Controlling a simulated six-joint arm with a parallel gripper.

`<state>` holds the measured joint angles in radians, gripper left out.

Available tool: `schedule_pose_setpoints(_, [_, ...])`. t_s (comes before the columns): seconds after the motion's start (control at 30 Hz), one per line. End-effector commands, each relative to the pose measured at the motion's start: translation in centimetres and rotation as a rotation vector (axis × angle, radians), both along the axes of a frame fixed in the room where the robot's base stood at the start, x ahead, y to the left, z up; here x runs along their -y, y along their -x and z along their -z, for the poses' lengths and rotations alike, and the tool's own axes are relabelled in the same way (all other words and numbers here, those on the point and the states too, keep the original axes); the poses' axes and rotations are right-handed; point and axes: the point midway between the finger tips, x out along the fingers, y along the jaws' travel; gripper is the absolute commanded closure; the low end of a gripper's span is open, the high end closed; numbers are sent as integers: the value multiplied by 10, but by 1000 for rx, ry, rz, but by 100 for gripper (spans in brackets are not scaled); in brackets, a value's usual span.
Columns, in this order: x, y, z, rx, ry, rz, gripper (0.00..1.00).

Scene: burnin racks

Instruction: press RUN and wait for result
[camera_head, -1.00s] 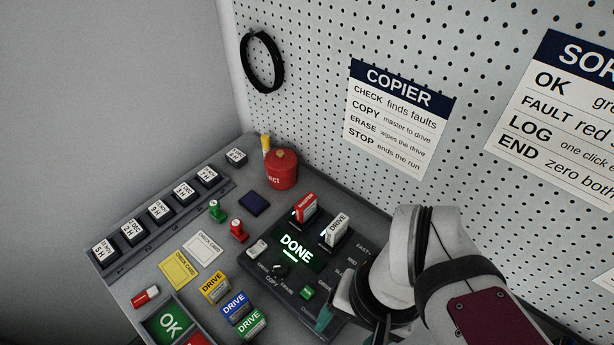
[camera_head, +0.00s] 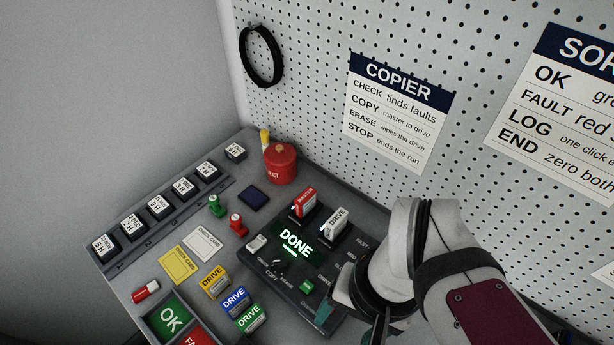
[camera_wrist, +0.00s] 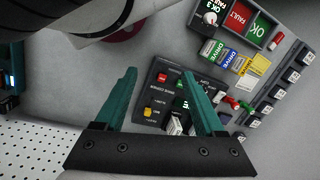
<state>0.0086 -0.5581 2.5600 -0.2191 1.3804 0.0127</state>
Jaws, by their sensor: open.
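The copier (camera_head: 258,262) is a dark panel on the bench, and its screen (camera_head: 296,243) reads DONE in lit letters. A red MASTER drive (camera_head: 304,203) and a white DRIVE (camera_head: 336,222) stand upright in its slots. A green button (camera_head: 307,287) sits on the panel's front part; its label is too small to read. The panel also shows in the wrist view (camera_wrist: 158,98), with a red and a yellow button. My gripper (camera_wrist: 166,75) is open with nothing between its teal fingers, above the panel. In the head view my arm hides the panel's right part.
Yellow, blue and green drives (camera_head: 234,299) lie left of the copier. An OK tray (camera_head: 170,318) is at the front. Red and green stamps (camera_head: 236,224), check cards (camera_head: 201,242) and a red container (camera_head: 281,165) stand nearby. A pegboard (camera_head: 330,60) rises behind.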

Motion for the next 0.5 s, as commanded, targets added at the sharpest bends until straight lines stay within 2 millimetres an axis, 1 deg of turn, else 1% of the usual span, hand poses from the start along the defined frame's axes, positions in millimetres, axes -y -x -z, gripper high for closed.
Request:
schedule_pose_setpoints(0.03, [0, 0, 0, 0, 0, 0, 36])
schedule_pose_setpoints(0.17, [0, 0, 0, 0, 0, 0, 59])
schedule_pose_setpoints(0.2, [0, 0, 0, 0, 0, 0, 66])
schedule_pose_setpoints(0.27, [0, 0, 0, 0, 0, 0, 77])
schedule_pose_setpoints(0.3, [0, 0, 0, 0, 0, 0, 84])
schedule_pose_setpoints(0.4, [0, 0, 0, 0, 0, 0, 100])
schedule_pose_setpoints(0.5, [0, 0, 0, 0, 0, 0, 100])
